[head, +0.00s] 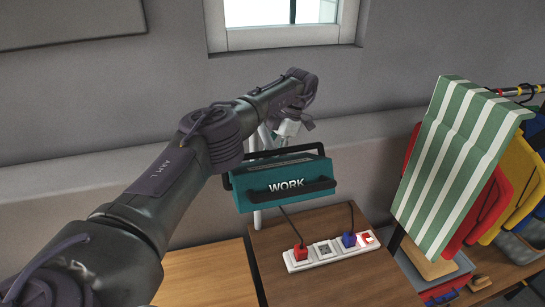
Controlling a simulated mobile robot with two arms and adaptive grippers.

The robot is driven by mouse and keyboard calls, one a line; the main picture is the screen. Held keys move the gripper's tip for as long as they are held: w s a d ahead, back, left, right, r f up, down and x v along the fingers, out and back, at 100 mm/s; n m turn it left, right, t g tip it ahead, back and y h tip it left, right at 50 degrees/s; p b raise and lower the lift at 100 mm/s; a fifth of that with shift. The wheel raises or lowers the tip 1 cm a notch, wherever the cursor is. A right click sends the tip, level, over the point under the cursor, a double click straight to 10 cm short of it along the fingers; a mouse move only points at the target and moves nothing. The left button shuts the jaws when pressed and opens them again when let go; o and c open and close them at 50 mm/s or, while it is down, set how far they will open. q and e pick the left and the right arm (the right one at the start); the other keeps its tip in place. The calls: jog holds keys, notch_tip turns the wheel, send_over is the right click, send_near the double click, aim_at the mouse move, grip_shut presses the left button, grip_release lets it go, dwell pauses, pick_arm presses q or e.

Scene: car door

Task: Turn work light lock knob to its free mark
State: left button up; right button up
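The teal work light (260,193), lettered WORK with black bars, hangs on a pale stand (257,217) above a wooden table. My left arm comes in from the lower left and passes in front of the stand. My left gripper (306,124) is at the top of the stand, just above and behind the light. A small pale part (288,129) shows right by its fingers; I cannot tell if this is the lock knob. The knob's marks are not readable. The gripper's fingers are small and partly hidden, so their opening is unclear. My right gripper is out of view.
A white power strip (325,252) with red and blue plugs lies on the wooden table (345,285); cords run up from the plugs. A green-striped cloth (460,165) and red and yellow hanging items (521,175) fill the right. A window (285,15) is above.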

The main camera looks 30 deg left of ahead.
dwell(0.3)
pick_arm(q)
jog(key=o, duration=1.1)
jog(key=shift+o, duration=0.2)
jog(key=shift+r, duration=0.1)
notch_tip(320, 180, up, 10)
